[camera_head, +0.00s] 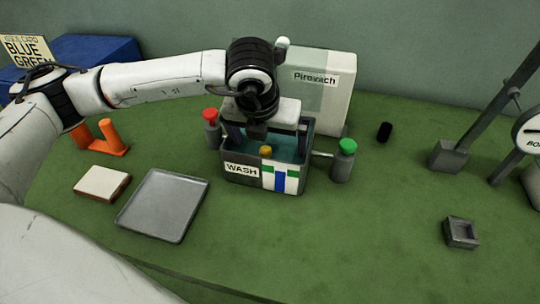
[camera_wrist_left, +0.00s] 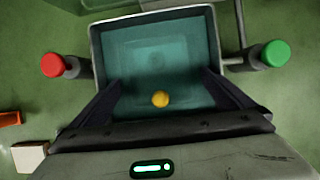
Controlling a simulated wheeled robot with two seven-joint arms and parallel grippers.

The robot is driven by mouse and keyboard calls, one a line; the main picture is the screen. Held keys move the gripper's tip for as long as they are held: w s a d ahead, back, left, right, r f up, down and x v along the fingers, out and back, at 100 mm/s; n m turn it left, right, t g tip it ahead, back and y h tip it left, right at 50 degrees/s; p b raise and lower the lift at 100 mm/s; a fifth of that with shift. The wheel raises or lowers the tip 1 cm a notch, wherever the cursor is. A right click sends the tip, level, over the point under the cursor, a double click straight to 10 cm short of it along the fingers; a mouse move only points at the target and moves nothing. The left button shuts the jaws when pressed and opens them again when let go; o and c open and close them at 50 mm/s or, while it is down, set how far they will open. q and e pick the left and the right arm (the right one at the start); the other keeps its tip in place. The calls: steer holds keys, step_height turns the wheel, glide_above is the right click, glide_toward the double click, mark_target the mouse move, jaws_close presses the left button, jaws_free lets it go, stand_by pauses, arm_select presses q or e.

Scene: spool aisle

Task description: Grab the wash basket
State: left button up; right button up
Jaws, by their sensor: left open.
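The wash basket (camera_head: 240,171) is a dark grey open box with a teal inside, a "WASH" label and a white, green and blue front patch. It stands upright on the green surface. A round yellow thing (camera_wrist_left: 160,99) shows in its middle. My left gripper (camera_head: 267,137) is right over the basket, pointing down, with its fingers spread and nothing between them. In the left wrist view the dark fingers (camera_wrist_left: 160,88) overlap the basket's interior at both sides. I cannot tell how deep the tips reach. My right gripper is not in view.
A red-capped post (camera_head: 211,127) stands left of the basket and a green-capped post (camera_head: 344,160) right. A white "Pirovach" box (camera_head: 335,90) stands behind. A grey tray (camera_head: 163,206), a white-topped block (camera_head: 102,182) and an orange piece (camera_head: 108,138) lie left. The front right is mostly clear.

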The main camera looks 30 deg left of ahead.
arm_select(q)
steer(key=p+x, duration=0.1)
steer(key=x, duration=0.4)
steer(key=shift+s+a+f, duration=0.1)
steer(key=shift+f, duration=0.05)
steer(key=shift+c, duration=0.3)
steer(key=c, duration=0.9)
